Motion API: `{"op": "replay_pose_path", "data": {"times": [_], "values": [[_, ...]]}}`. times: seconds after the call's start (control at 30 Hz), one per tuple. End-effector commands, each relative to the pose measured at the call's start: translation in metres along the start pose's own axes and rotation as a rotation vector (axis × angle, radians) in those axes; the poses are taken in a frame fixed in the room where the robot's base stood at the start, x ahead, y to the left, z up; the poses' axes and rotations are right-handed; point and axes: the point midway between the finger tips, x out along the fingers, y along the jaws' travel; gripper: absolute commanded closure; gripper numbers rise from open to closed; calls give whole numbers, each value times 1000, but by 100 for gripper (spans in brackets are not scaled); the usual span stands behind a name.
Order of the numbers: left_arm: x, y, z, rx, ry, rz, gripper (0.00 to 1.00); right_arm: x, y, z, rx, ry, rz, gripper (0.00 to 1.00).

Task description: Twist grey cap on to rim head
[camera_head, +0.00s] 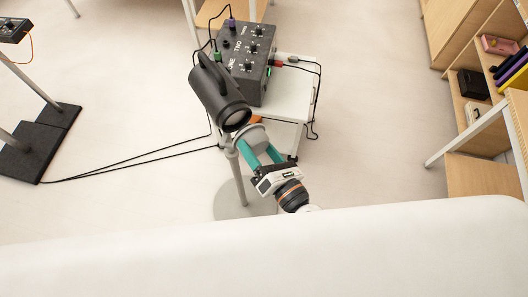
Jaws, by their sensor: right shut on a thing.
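The rim head (218,95) is a black cylindrical lamp with a handle on top, on a grey stand, its round front facing down and right. My right gripper (258,145), with teal fingers, is just in front of it, shut on the grey cap (254,134). The cap is very close to the front of the head. From this view I cannot tell whether they touch. My left gripper is out of view.
A dark control box (246,60) with knobs and cables sits on a white cart (290,103) behind the head. Black cables trail across the floor. A wooden shelf (470,175) stands at the right. A black footed stand (38,145) is at the left.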

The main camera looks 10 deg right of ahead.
Motion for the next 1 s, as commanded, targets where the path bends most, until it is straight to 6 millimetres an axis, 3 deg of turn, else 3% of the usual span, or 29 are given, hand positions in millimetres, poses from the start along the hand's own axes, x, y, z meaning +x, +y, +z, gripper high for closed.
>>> {"op": "replay_pose_path", "data": {"times": [0.33,1.0], "values": [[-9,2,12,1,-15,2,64,29,-1,-1,0,1,0,67],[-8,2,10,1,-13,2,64,30,0,-1,-15,0,-3,67]]}}
